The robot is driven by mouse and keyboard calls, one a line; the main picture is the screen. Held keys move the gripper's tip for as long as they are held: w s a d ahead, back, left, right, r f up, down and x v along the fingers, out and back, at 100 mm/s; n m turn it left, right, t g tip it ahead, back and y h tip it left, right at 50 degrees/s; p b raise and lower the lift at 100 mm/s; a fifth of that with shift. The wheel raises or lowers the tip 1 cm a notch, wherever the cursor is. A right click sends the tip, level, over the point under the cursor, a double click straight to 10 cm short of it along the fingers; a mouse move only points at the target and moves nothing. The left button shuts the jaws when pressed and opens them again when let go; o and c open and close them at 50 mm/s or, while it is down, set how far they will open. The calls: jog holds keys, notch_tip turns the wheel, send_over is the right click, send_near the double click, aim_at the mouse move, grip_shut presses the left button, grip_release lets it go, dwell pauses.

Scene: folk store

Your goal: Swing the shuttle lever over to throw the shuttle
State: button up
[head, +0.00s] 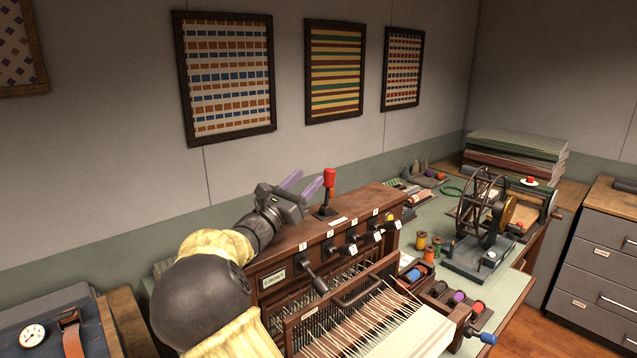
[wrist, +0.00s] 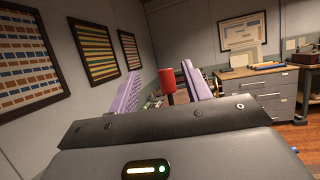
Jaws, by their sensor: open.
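The shuttle lever (head: 328,190) stands on top of the wooden loom housing (head: 288,250). It has a red knob on a dark stem and looks close to upright. My gripper (head: 303,183) is open, with its two purple fingers pointing toward the lever from the left. In the wrist view the lever's red knob (wrist: 167,79) shows between the fingertips (wrist: 164,88), farther out than the jaws. The knob looks apart from both fingers. The lever's base is hidden in the wrist view by my gripper body.
Several dark levers with white tags (head: 353,249) line the housing's front. A dark handle (head: 358,291) sits above the warp threads. To the right are thread spools (head: 421,241), a winding wheel (head: 483,205) and a drawer cabinet (head: 600,250). Space above the housing is free.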

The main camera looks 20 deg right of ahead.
jog(key=shift+s+a, duration=0.5)
jog(key=shift+a, duration=0.35)
